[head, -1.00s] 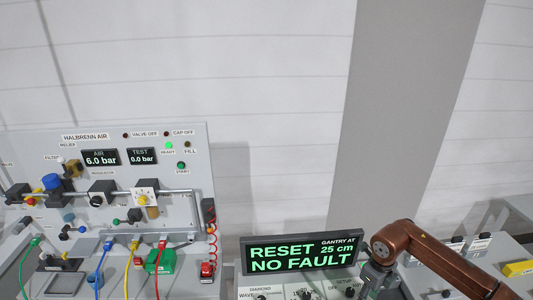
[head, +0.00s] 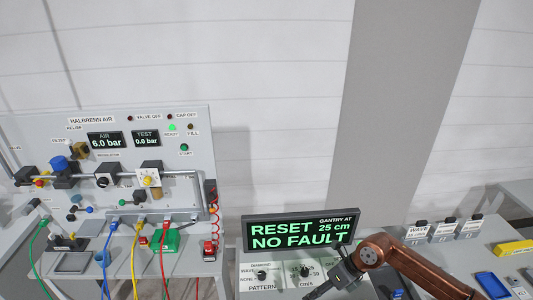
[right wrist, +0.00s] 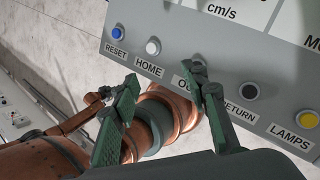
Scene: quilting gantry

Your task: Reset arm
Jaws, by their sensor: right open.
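The gantry display (head: 302,231) reads RESET, NO FAULT, GANTRY AT 25 cm in green in the head view. My right arm comes in from the right below it, and its dark gripper (head: 328,284) is partly visible over the control panel (head: 262,285). In the right wrist view the right gripper (right wrist: 164,74) is open, with nothing between its fingers. Beyond its tips is a panel with a blue RESET button (right wrist: 117,33), white HOME button (right wrist: 153,47), dark RETURN button (right wrist: 249,91) and yellow LAMPS button (right wrist: 309,118). One finger covers part of the OUT label. Contact cannot be told.
The HALBRENN AIR board (head: 120,125) stands at left with hoses below, its AIR display reading 6.0 bar. White labelled blocks (head: 443,231), a yellow object (head: 515,248) and a blue object (head: 493,285) lie on the right bench. The wall behind is clear.

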